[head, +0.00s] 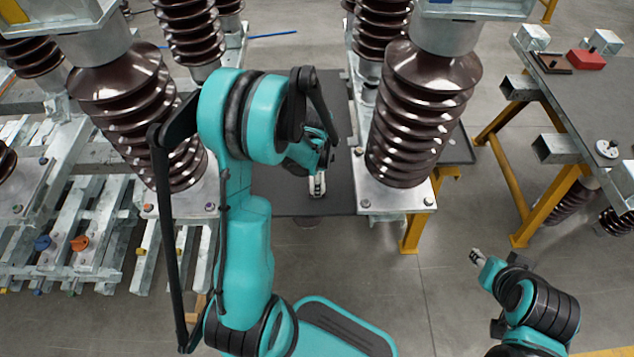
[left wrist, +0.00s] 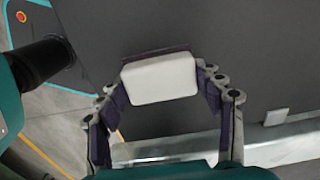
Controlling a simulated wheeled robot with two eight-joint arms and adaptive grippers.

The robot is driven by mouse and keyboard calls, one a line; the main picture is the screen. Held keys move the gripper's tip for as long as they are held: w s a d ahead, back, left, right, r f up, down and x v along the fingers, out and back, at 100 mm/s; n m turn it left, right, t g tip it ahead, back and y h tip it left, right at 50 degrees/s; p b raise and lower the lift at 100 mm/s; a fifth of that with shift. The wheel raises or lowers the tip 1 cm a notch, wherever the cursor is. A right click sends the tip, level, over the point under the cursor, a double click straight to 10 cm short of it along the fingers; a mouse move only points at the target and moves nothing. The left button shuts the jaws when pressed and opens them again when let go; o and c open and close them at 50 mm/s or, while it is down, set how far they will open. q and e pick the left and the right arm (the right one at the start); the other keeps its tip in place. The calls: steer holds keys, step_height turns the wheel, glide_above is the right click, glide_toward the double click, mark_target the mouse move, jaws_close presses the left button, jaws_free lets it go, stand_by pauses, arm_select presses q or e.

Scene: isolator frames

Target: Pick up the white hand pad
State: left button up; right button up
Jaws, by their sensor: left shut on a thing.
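The white hand pad (left wrist: 160,80) is a rounded white block with a dark reddish-brown edge along its far side. In the left wrist view it sits between the two fingers of my left gripper (left wrist: 160,90), which is shut on it from both sides. In the head view my left gripper (head: 317,183) is over the dark table between the insulators, and my arm partly hides it. Whether the pad touches the table is not clear. My right gripper (head: 475,257) is over open floor at the lower right, small and away from the pad; its jaw opening cannot be made out.
Brown ribbed insulators (head: 425,110) stand on both sides of the dark table (head: 285,192). A bench (head: 575,95) at the right carries a red block (head: 586,60) and a white disc (head: 606,149). Metal rails (head: 75,225) fill the left.

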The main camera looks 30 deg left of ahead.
arm_select(q)
step_height(320, 180, up, 10)
steer(key=p, duration=0.4)
